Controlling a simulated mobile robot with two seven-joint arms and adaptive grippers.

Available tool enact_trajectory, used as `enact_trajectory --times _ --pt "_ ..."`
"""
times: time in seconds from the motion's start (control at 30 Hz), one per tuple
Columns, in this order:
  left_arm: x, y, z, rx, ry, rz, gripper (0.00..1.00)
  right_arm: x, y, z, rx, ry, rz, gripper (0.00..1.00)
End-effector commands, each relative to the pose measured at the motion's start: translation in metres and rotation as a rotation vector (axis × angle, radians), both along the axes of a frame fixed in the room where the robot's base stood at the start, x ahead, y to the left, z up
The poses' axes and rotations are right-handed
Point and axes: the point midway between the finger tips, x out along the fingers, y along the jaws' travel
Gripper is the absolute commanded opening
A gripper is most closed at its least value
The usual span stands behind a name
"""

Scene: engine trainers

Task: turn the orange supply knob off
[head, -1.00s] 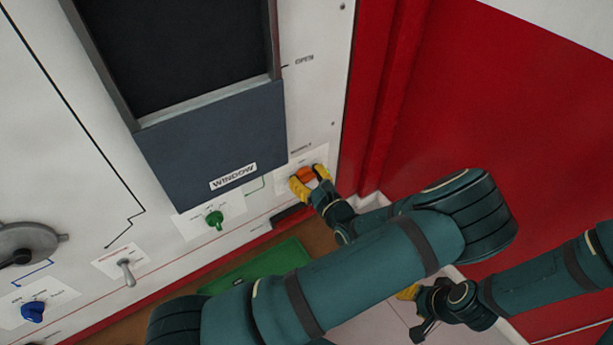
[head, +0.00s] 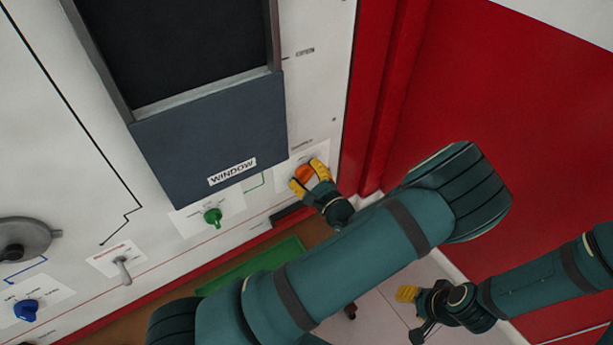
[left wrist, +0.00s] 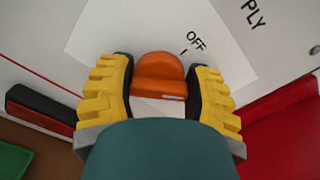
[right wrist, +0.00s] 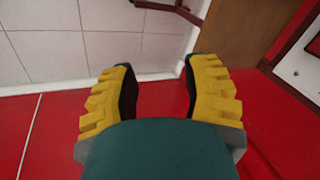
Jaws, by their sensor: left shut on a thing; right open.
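The orange supply knob (head: 303,173) is on a white label on the panel, right of the window. It also shows in the left wrist view (left wrist: 160,76), with the word OFF and a short tick to its upper right. My left gripper (head: 311,177) has its yellow fingers on both sides of the knob and is shut on it. The same fingers show in the left wrist view (left wrist: 160,85). My right gripper (head: 408,294) is open and empty, low at the right, away from the panel. In the right wrist view (right wrist: 160,90) nothing is between its fingers.
A green knob (head: 213,217), a toggle switch (head: 122,270), a blue knob (head: 27,309) and a grey rotary handle (head: 25,239) are on the panel to the left. The dark window cover (head: 212,130) is above. A red wall (head: 500,110) stands close on the right.

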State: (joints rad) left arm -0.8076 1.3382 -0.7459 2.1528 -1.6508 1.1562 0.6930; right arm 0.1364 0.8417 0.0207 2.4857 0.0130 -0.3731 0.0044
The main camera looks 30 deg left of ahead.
Motion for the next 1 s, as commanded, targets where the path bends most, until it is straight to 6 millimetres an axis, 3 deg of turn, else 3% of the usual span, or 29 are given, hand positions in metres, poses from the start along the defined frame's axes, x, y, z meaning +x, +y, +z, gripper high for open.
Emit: enact_trajectory --times 0.33,1.0 --pt "-0.001 0.0 -0.005 -0.17 -0.282 0.0 0.18 0.0 0.001 -0.029 -0.005 0.001 0.0 0.47" --pt "-0.002 0.0 -0.007 -0.443 -0.747 0.0 0.18 -0.019 0.005 -0.085 0.006 0.044 0.035 0.47"
